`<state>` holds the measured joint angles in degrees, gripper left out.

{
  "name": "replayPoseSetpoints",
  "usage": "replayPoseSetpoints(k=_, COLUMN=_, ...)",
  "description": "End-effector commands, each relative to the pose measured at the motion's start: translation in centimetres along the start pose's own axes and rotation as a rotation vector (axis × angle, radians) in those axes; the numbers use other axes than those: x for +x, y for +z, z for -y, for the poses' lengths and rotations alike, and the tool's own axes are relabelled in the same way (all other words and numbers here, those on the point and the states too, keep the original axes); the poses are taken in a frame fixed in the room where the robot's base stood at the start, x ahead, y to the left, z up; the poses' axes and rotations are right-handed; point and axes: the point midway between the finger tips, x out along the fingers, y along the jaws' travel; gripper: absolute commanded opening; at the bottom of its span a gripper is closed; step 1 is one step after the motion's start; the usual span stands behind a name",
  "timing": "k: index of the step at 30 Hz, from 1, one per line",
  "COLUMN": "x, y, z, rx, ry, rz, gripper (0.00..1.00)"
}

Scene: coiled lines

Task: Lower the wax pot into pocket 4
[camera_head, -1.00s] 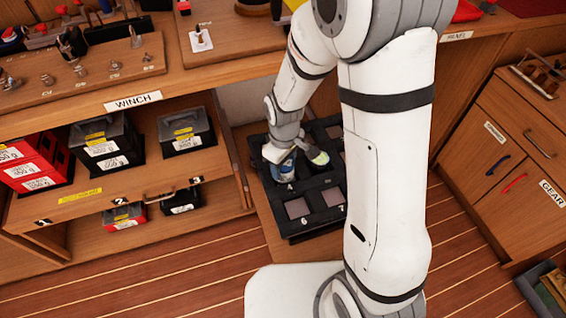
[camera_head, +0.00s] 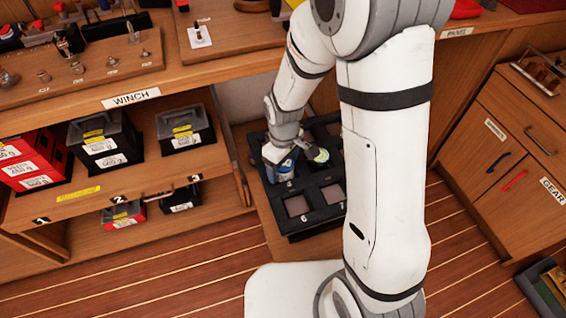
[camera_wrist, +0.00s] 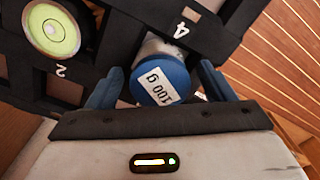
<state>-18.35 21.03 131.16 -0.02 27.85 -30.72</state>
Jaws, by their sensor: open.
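The wax pot, with a blue lid (camera_wrist: 160,84) labelled "100 g" and a pale body, sits in the black rack (camera_wrist: 215,40) at the pocket marked 4. In the head view the pot (camera_head: 283,174) shows as a small blue patch below my gripper (camera_head: 281,160). In the wrist view my gripper (camera_wrist: 158,88) is open, with one blue finger on each side of the lid and visible gaps. The pot's lower part is hidden in the pocket, so I cannot see whether it touches the bottom.
A round item with a yellow-green top (camera_wrist: 52,28) stands in the rack beside the number 2. The front pockets (camera_head: 297,206) of the rack look empty. The winch shelf (camera_head: 60,205) with several boxes is to the left. My arm hides the rack's right side.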

Motion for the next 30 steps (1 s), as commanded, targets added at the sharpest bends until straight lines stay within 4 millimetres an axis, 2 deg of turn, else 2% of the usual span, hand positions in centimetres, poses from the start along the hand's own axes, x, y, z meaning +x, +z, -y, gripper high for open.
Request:
replayPoseSetpoints(k=8, x=-0.6, y=-0.1, z=0.0, rx=0.0, ry=0.001, rz=-0.002, gripper=0.75)
replayPoseSetpoints(k=18, x=-6.2, y=-0.1, z=0.0, rx=-0.001, ry=0.002, rz=-0.003, gripper=0.75)
replayPoseSetpoints(k=21, x=-7.2, y=0.0, z=0.0, rx=-0.001, ry=0.001, rz=-0.002, gripper=0.75)
replayPoseSetpoints(k=30, x=-7.8, y=0.0, z=0.0, rx=-0.001, ry=0.0, rz=0.0, gripper=0.75)
